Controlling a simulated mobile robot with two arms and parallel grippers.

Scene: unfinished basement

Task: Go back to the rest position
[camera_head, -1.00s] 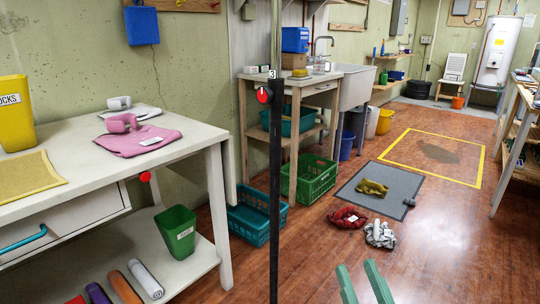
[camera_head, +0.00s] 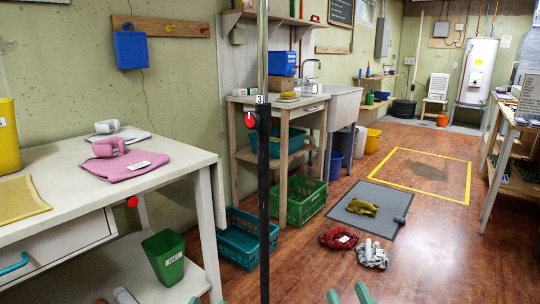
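My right gripper (camera_head: 348,294) shows at the bottom edge as two green fingertips with a clear gap between them. It is open and empty, with bare floor between the tips. Two small green tips of my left gripper (camera_head: 208,301) just show at the bottom edge, left of the black post. They stand apart with nothing seen between them. The rest of both arms is out of view.
A black post (camera_head: 264,170) stands close ahead. A white table (camera_head: 45,160) is on the left, with a green bin (camera_head: 163,257) below. Red cloth (camera_head: 338,238) and grey-white cloth (camera_head: 372,254) lie on the floor before a grey mat (camera_head: 397,203). Floor at right is clear.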

